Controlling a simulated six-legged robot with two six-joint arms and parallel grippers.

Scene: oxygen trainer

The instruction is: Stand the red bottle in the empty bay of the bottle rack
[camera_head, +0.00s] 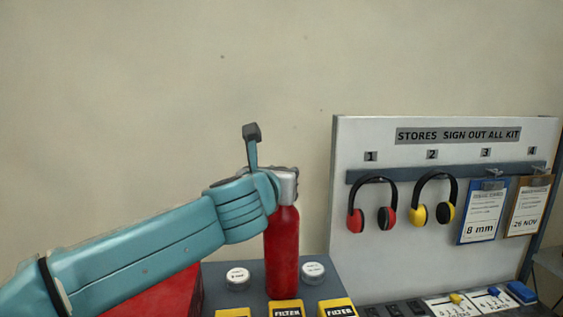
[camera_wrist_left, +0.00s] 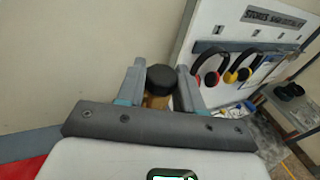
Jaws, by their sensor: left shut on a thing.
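The red bottle (camera_head: 283,255) stands upright near the middle of the head view, behind yellow boxes marked FILTER. My left gripper (camera_head: 286,184) is shut on its top. In the left wrist view the bottle's black cap (camera_wrist_left: 161,78) and brass-coloured neck show between the two fingers of my left gripper (camera_wrist_left: 160,90). I cannot tell whether the bottle's base touches the surface below. I cannot make out a bottle rack or its empty bay in either view. My right gripper is not in view.
Yellow FILTER boxes (camera_head: 287,309) are in front of the bottle. White-topped round jars (camera_head: 238,276) (camera_head: 314,271) stand on either side of it on a dark surface. A white board (camera_head: 345,275) with ear defenders and clipboards stands at right. A red object (camera_head: 165,298) is at lower left.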

